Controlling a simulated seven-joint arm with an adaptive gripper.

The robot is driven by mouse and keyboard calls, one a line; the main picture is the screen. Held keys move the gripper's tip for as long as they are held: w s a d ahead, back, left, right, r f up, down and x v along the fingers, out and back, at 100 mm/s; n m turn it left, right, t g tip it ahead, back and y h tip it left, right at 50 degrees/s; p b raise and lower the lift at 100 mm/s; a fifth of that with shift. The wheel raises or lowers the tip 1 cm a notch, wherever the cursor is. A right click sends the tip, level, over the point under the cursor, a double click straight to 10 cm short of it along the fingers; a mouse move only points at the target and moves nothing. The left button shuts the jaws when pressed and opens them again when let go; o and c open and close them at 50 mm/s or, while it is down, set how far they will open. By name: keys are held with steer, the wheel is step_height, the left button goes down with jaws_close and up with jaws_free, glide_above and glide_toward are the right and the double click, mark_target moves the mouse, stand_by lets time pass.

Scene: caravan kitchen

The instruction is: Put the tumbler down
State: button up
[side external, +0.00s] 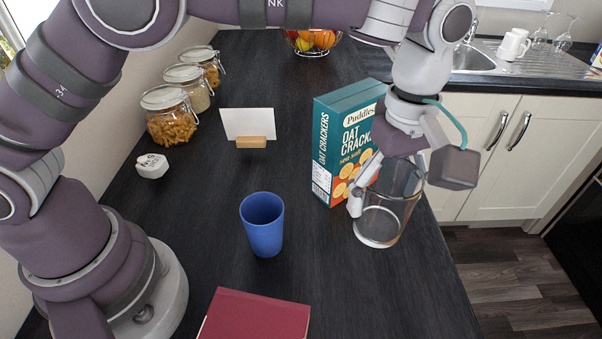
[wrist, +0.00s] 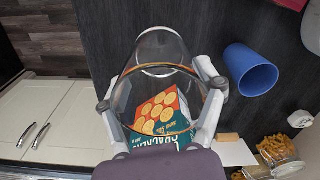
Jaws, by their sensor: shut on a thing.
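A clear glass tumbler (side external: 388,214) is between the fingers of my gripper (side external: 378,196), roughly upright. In the wrist view, the tumbler (wrist: 150,50) has one finger of my gripper (wrist: 153,70) on each side. My gripper is shut on it. The tumbler's base shows over the dark counter (side external: 330,260), in front of the cracker box and near the counter's right edge. I cannot tell whether the base touches the counter.
A teal cracker box (side external: 335,135) stands close behind the tumbler. A blue cup (side external: 262,228) stands to the left, with a red book (side external: 255,318) in front of it. A card holder (side external: 250,142) and several jars (side external: 170,122) are further back. Counter between cup and tumbler is clear.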

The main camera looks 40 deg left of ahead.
steer(key=shift+w+a+f+n, duration=0.3)
steer(key=shift+a+f, duration=0.15)
steer(key=shift+a, duration=0.15)
steer(key=shift+w+a+f+n, duration=0.3)
steer(key=shift+a+f, duration=0.15)
steer(key=shift+a, duration=0.15)
step_height(320, 180, down, 8)
steer(key=shift+d+f, duration=0.1)
steer(key=o, duration=1.2)
steer(key=shift+f, duration=0.1)
steer(key=shift+o, duration=0.2)
